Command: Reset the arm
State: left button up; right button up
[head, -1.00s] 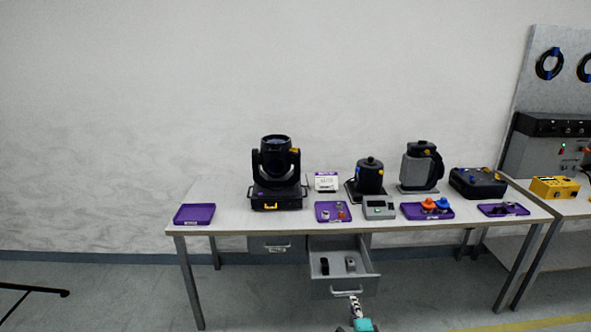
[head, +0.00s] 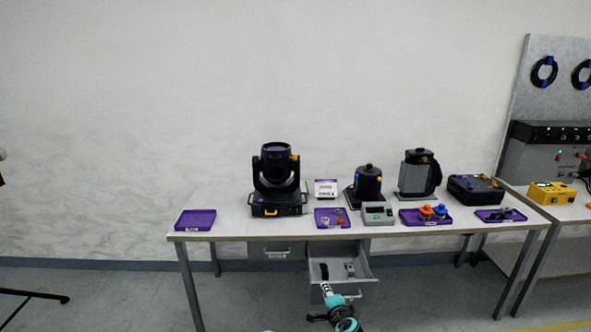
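My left gripper (head: 326,289) is at the bottom centre of the head view, with its teal and black wrist below it. Its tip overlaps the front of the open grey drawer (head: 362,286) in the picture, left of the drawer handle. I cannot tell whether it touches the drawer, and the fingers are too small to tell whether they are open or shut. Inside the drawer are a black item (head: 324,271) and a small grey item (head: 350,270). My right gripper is not in view.
The drawer juts from under the workbench (head: 225,229). On the bench are a moving-head light (head: 275,170), purple trays including an empty one (head: 195,219), a grey device (head: 378,213), two dark lamp-like units and a black case (head: 475,189). A yellow box (head: 551,193) sits on the right bench.

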pick_arm(q)
jog(key=s+a+r+n+g, duration=0.2)
jog(key=s+a+r+n, duration=0.2)
jog(key=s+a+r, duration=0.55)
jog(key=s+a+r+n+g, duration=0.2)
jog(key=s+a+r+n, duration=0.3)
jog(key=a, duration=0.7)
jog(key=s+a+f+n+g+h, duration=0.1)
jog(key=s+a+n, duration=0.1)
jog(key=s, duration=1)
jog(key=s+a+f+n+g+h, duration=0.1)
jog(key=s+a, duration=0.3)
jog(key=s, duration=0.8)
jog(key=shift+s+a+f+n, duration=0.15)
jog(key=shift+a+f+n, duration=0.25)
jog(key=shift+n, duration=0.5)
